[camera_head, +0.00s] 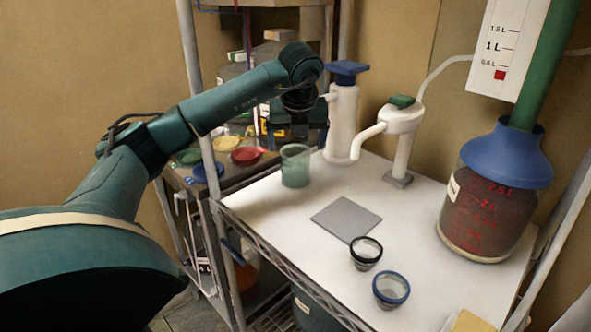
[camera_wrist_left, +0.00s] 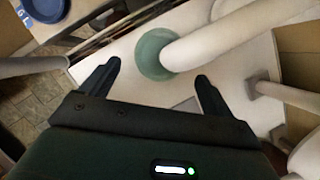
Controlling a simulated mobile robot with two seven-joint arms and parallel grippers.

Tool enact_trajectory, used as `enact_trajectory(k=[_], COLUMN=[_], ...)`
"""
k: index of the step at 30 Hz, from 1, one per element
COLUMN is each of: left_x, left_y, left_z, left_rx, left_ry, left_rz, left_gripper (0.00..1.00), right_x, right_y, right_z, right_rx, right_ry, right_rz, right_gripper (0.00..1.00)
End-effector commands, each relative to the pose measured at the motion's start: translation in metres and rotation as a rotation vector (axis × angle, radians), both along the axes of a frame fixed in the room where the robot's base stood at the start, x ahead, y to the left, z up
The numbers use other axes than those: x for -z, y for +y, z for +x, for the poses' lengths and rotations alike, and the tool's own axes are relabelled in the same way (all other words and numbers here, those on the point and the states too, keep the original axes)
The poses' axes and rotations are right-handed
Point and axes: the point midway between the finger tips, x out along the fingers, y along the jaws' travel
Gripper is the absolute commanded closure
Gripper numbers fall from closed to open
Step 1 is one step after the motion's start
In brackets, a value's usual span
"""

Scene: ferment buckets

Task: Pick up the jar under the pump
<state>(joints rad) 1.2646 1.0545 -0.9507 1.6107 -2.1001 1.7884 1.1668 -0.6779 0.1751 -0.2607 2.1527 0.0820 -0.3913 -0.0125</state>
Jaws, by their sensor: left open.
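The jar (camera_head: 295,167) is a small translucent green cup standing upright near the back left edge of the white table. Beside it stands a white pump (camera_head: 343,125) with a blue top, its short spout pointing left above the jar. My left gripper (camera_head: 298,138) hangs above and close to the jar, partly dark against the shelf behind. In the left wrist view its two fingers (camera_wrist_left: 157,78) are spread and empty. There the jar (camera_wrist_left: 152,55) shows just beyond and between the fingertips, partly covered by a white pump part (camera_wrist_left: 220,35). My right gripper is not in view.
A second white dispenser (camera_head: 402,135) with a green cap stands right of the pump. A grey square plate (camera_head: 346,219), two small rimmed cups (camera_head: 366,253) and a big blue-topped jug (camera_head: 490,205) share the table. A metal post (camera_head: 205,150) rises at left.

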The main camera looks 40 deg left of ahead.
Motion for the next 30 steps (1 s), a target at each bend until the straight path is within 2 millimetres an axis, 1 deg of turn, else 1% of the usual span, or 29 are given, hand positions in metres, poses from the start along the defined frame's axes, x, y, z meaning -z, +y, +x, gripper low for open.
enact_trajectory(k=[1, 3, 6, 9, 15, 30], left_x=[0.009, 0.018, 0.028, 0.031, 0.032, 0.031], left_y=[0.001, 0.003, 0.006, 0.007, 0.007, 0.007], left_z=[-0.001, 0.001, 0.004, 0.005, 0.005, 0.005], left_rx=[-0.001, -0.001, -0.001, 0.001, 0.001, 0.001], left_ry=[0.006, 0.003, 0.003, 0.001, 0.0, 0.0], left_rz=[0.001, 0.001, 0.0, 0.0, 0.0, 0.0], left_gripper=[0.12, 0.12, 0.12, 0.12, 0.13, 0.54], right_x=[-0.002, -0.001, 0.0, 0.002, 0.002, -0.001], right_y=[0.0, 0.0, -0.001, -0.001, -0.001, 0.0], right_z=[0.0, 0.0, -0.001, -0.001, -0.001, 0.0], right_rx=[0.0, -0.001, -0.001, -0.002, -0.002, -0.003], right_ry=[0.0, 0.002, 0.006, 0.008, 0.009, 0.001], right_rz=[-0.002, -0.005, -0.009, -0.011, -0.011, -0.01], right_gripper=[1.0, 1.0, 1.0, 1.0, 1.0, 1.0])
